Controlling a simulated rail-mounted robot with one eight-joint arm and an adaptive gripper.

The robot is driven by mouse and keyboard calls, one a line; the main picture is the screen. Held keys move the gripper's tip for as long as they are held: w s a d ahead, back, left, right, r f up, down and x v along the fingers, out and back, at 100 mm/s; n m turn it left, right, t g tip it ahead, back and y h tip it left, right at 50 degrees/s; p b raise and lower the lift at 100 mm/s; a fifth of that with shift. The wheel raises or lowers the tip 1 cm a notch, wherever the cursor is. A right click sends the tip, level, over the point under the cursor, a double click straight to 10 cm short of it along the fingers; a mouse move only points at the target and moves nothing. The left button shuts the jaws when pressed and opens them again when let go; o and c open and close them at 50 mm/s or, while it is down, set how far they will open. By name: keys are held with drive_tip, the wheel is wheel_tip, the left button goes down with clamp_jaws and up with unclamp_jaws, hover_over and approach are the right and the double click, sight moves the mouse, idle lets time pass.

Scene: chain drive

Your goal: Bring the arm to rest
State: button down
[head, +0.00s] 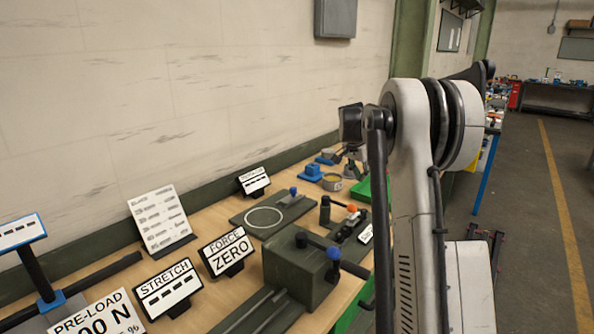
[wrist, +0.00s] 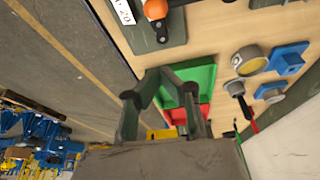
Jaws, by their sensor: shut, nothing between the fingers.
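My arm (head: 418,200) rises on the right of the head view and bends at a large upper joint. Its far part is mostly hidden behind that joint. In the wrist view my gripper (wrist: 163,76) is shut and empty, with its fingertips together. It points toward a green tray (wrist: 197,84) and a red tray (wrist: 199,115) at the bench edge. I cannot tell the height between the fingertips and the trays. The green tray also shows partly in the head view (head: 361,189), behind the arm.
The wooden bench (head: 205,262) carries a dark green fixture block (head: 299,266), a plate with a white ring (head: 264,217), and signs reading FORCE ZERO (head: 228,251) and STRETCH (head: 168,288). Blue holders (wrist: 288,59) stand near the trays. Open floor (head: 540,220) lies to the right.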

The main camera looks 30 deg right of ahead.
drive_tip(key=s+a+r+n+t, duration=0.1)
drive_tip(key=s+a+r+n, duration=0.2)
drive_tip(key=a, duration=0.7)
drive_tip(key=s+a+r+n+t+y, duration=0.15)
drive_tip(key=s+a+r, duration=0.35)
drive_tip(key=a, duration=0.5)
drive_tip(key=s+a+r+n+t, duration=0.1)
drive_tip(key=s+a+r+n, duration=0.15)
drive_tip(key=s+a, duration=0.45)
drive_tip(key=s+a+f+n+t+y, duration=0.1)
drive_tip(key=s+a+f+n, duration=0.2)
drive_tip(key=s+a, duration=0.7)
drive_tip(key=s+a+f+n+t+y, duration=0.1)
drive_tip(key=s+a+f+n, duration=0.3)
drive_tip(key=s+a, duration=0.6)
wheel_tip(320, 180, down, 2)
drive_tip(key=shift+a+f+n, duration=0.25)
drive_tip(key=shift+a+n, duration=0.05)
drive_tip(key=shift+a, duration=0.1)
drive_tip(key=shift+t, duration=0.25)
